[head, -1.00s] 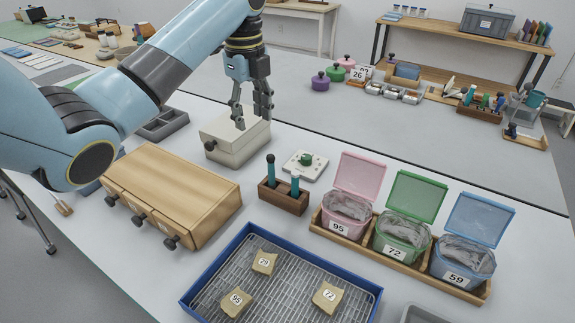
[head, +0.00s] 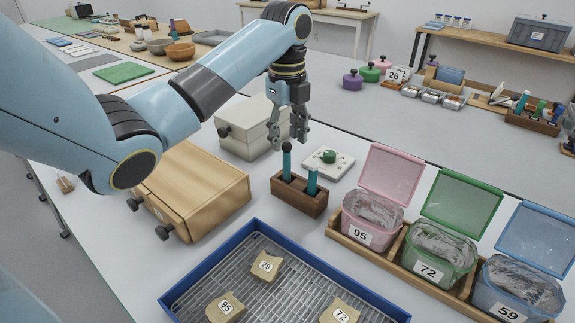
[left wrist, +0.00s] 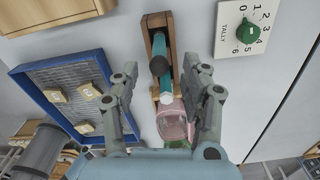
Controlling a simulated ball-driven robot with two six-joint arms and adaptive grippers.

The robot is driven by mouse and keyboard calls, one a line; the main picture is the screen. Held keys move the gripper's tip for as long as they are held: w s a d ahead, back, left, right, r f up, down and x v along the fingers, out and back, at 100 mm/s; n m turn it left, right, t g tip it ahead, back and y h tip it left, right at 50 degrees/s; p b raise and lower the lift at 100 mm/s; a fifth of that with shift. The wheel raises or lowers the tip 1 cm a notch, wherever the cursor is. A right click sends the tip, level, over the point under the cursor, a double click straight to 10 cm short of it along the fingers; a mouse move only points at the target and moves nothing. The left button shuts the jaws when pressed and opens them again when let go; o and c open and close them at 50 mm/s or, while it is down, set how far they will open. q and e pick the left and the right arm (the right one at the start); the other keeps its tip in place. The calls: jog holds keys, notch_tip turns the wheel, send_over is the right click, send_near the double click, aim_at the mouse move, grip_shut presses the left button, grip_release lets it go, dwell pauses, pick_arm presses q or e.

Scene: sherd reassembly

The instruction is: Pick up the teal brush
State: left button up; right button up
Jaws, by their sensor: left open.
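A dark wooden holder (head: 299,197) stands on the table with two upright sticks in it. The left stick is a teal brush (head: 286,163) with a black top. My left gripper (head: 291,138) is open and empty, pointing down just above the black-topped stick. Its fingers (left wrist: 160,78) also show in the left wrist view. My right gripper is not in view.
Behind the holder lies a white tally plate (head: 328,163) with a green knob. A wooden drawer box (head: 195,185) and a pale box (head: 250,125) stand left. A blue tray (head: 275,285) with sherds is in front. Lidded tubs (head: 440,250) stand right.

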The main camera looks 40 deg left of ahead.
aim_at(287, 181)
pick_arm(q)
notch_tip(287, 181, down, 9)
jog(key=shift+f+b, duration=0.1)
jog(key=shift+b, duration=0.3)
grip_shut()
